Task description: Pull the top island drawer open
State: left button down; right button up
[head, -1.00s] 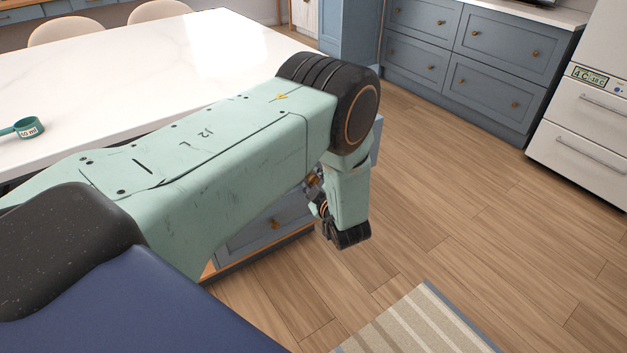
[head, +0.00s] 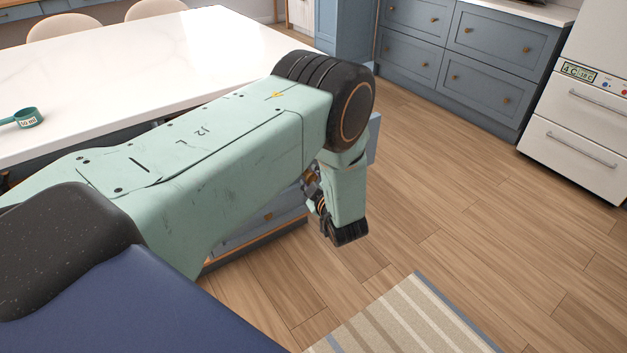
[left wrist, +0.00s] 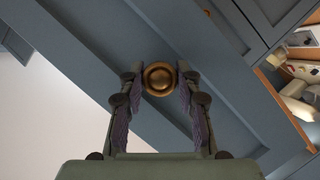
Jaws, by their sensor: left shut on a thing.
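My left gripper (left wrist: 158,88) is shut on a round brass knob (left wrist: 158,78), with one finger on each side of it. The knob sits on a blue-grey drawer front (left wrist: 95,55) that runs diagonally across the left wrist view. In the head view my left gripper (head: 333,222) points down beside the island, and my own arm hides the held knob and most of the drawer. A blue edge (head: 374,138) shows just right of my wrist; how far the drawer is out cannot be told. My right gripper is in neither view.
The white island top (head: 110,70) carries a green measuring cup (head: 28,117). A lower island front (head: 262,228) shows under my arm. In the left wrist view a wood-edged space (left wrist: 300,85) holds several items. A striped rug (head: 400,325) lies on open floor; blue cabinets (head: 440,55) stand behind.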

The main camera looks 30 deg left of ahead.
pick_arm(q)
jog(key=c, duration=0.9)
grip_release()
jog(key=shift+v, duration=5.95)
